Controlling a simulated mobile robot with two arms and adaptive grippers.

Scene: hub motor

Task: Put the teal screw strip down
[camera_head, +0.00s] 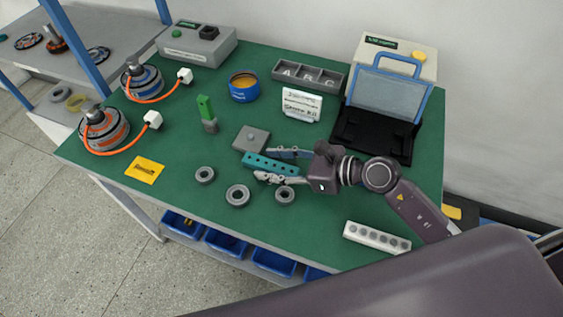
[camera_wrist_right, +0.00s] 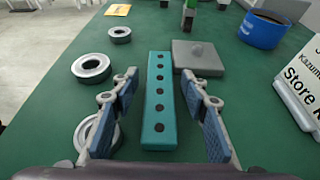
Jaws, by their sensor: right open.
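The teal screw strip (camera_head: 270,164) lies on the green table mat (camera_head: 320,225), near the middle of the table. It is a long bar with a row of dark holes. My right gripper (camera_head: 268,166) is open, with one finger on each side of the strip. In the right wrist view the strip (camera_wrist_right: 158,100) lies between the two blue finger pads of my gripper (camera_wrist_right: 160,122), with a visible gap on both sides. Whether the strip's underside rests fully flat is hard to tell. My left gripper is not in view.
Bearing rings (camera_head: 237,195) lie in front of the strip; one ring (camera_wrist_right: 97,132) is partly behind a finger. A grey plate with a knob (camera_head: 251,139) sits just behind the strip. A white strip with holes (camera_head: 377,237) lies at the front right. A blue tin (camera_head: 243,92) stands farther back.

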